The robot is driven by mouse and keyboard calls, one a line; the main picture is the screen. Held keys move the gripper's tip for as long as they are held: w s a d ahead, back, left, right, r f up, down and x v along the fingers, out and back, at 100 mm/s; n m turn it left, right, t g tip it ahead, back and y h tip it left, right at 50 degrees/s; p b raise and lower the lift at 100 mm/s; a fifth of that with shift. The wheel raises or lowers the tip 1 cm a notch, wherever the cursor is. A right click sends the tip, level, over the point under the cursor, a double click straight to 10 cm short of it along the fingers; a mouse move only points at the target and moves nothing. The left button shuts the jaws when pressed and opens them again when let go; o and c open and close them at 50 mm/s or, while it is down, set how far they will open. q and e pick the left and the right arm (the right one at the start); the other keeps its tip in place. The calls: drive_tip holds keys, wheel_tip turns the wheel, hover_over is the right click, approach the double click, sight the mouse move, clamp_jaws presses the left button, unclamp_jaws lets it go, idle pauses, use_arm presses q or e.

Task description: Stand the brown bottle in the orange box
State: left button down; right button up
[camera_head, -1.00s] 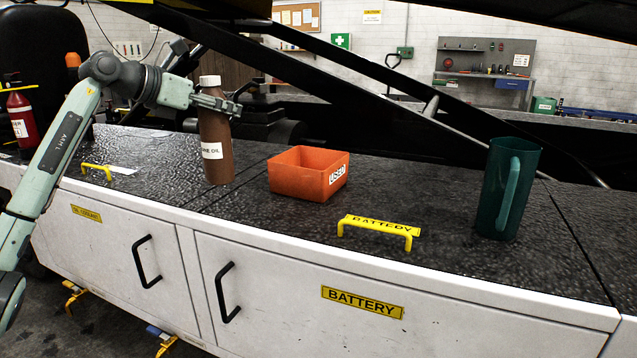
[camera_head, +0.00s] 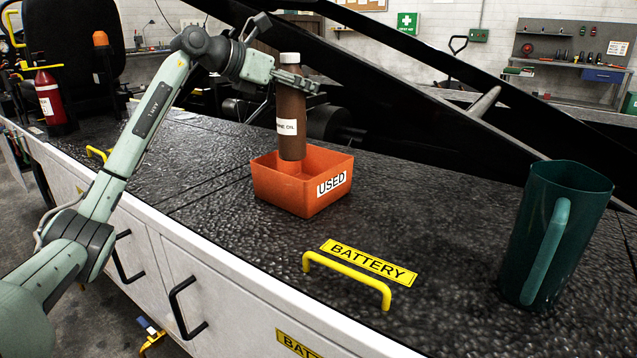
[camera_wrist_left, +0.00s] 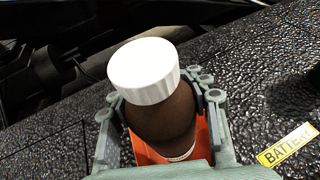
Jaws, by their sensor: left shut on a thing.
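The brown bottle (camera_head: 291,108) has a white cap and a white label. It is upright, over the orange box (camera_head: 273,188) marked USED in the head view. Its lower end shows just below the back rim, in front of the inner back wall. I cannot tell whether it touches the floor of the box. My left gripper (camera_head: 297,84) is shut around the bottle below its cap. In the left wrist view the bottle (camera_wrist_left: 165,112) is between the fingers, with part of the orange box (camera_wrist_left: 203,140) under it. My right gripper is not in view.
A dark green jug (camera_head: 553,235) stands on the black textured top at the right. A yellow handle (camera_head: 345,280) rises in front of the box beside a BATTERY label. A black sloping beam (camera_head: 400,95) passes behind. A red extinguisher (camera_head: 49,98) is at the far left.

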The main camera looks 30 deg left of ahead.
sight(304, 115)
use_arm(q)
wheel_tip(304, 115, down, 6)
drive_tip(key=shift+s+r, duration=0.1)
wheel_tip(304, 115, down, 4)
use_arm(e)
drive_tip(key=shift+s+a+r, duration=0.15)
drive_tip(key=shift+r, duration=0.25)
use_arm(q)
drive_tip(key=c, duration=1.3)
unclamp_jaws()
drive_tip(key=shift+o, duration=1.2)
drive_tip(key=o, duration=0.3)
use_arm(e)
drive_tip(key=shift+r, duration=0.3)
